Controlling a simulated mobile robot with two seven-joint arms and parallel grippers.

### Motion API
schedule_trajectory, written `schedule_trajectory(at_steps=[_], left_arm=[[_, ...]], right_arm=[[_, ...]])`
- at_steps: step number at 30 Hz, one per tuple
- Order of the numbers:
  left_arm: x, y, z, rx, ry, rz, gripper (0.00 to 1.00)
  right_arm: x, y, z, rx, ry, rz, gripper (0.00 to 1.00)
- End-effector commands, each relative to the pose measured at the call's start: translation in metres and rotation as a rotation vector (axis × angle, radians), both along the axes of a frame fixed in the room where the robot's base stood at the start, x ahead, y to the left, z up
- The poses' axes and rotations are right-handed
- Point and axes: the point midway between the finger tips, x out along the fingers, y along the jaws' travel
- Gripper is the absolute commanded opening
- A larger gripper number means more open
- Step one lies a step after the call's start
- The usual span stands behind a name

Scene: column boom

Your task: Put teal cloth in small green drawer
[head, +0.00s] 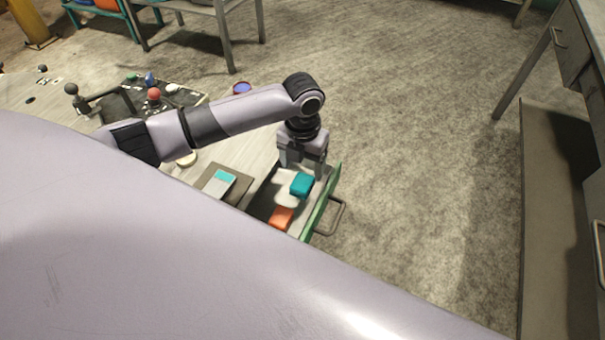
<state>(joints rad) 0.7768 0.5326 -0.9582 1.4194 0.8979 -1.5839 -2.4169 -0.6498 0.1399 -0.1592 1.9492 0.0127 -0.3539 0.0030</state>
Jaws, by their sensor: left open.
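The green drawer (322,205) is pulled open at the table's right edge, with a metal handle on its front. The folded teal cloth (302,185) appears to lie inside it, on the pale drawer bottom near the front. My left gripper (301,170) points down over the drawer, directly above and behind the teal cloth. Its fingers are spread apart and the cloth looks free of them; the exact gap is hard to judge. My right gripper is not in view.
A folded orange cloth (281,217) lies in the drawer nearer to me. A dark mat (237,188) with a grey and teal item is on the tabletop. A black panel with coloured knobs (153,95) stands farther back. A grey cabinet (570,45) is at right; the floor between is clear.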

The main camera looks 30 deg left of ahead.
Motion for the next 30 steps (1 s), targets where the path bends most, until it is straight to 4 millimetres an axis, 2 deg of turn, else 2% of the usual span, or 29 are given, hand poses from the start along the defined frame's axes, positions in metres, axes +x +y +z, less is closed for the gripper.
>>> schedule_trajectory(at_steps=[1, 3, 10, 15, 30], left_arm=[[0.001, 0.001, 0.013, 0.0, -0.004, 0.0, 0.73], [0.001, 0.0, 0.027, -0.001, -0.004, 0.0, 0.73], [0.0, 0.001, 0.056, 0.0, 0.0, 0.002, 0.73], [0.0, 0.0, 0.062, 0.0, 0.0, 0.001, 0.73], [0.0, 0.0, 0.062, 0.0, 0.0, 0.001, 0.73]], right_arm=[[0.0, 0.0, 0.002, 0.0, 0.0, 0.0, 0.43], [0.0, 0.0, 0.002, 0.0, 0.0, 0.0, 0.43], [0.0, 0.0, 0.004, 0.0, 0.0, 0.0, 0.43], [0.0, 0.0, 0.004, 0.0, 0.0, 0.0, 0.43], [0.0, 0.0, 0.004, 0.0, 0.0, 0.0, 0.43]])
